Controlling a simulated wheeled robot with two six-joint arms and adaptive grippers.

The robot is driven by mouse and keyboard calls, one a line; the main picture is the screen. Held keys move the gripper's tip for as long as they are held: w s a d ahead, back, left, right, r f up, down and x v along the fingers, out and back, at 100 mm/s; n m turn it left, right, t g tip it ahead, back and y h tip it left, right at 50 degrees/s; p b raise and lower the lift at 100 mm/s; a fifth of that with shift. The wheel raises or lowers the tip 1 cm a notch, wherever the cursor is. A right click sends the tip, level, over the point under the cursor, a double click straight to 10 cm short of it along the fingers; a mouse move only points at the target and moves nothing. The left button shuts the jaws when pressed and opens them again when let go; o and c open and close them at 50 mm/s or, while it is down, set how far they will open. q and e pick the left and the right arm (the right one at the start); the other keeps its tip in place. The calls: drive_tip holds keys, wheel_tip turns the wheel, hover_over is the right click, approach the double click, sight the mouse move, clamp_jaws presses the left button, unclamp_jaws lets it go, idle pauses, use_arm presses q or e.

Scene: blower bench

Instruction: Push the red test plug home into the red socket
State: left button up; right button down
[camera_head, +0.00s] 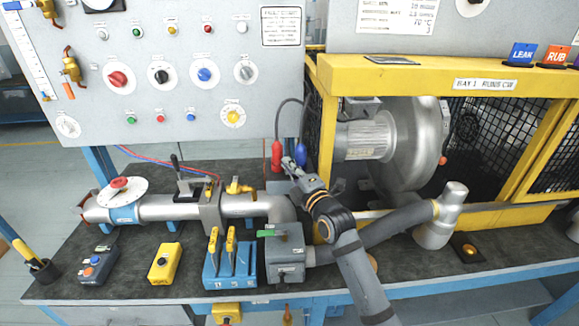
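A red plug-like piece (277,152) stands upright behind the pipe, below the panel's lower right corner, with a dark cable looping above it. A matching blue piece (300,154) is just to its right. My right gripper (289,165) is at these two pieces, its tip close to the lower part of the red one. I cannot tell whether it touches or grips either, or how far its fingers are apart. The red socket cannot be made out and may be hidden near the gripper. My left gripper is not in view.
A grey pipe (160,208) with a red-knobbed valve runs across the bench. In front are a grey box (286,262), a blue block (228,272) with yellow levers and a yellow button box (164,263). A yellow-framed blower cage (420,75) stands right.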

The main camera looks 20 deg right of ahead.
drive_tip(key=shift+r, duration=0.25)
idle(0.3)
idle(0.4)
drive_tip(key=shift+b, duration=0.5)
idle(0.8)
drive_tip(key=shift+f+b, duration=0.45)
drive_tip(key=shift+b, duration=0.05)
drive_tip(key=c, duration=1.6)
unclamp_jaws()
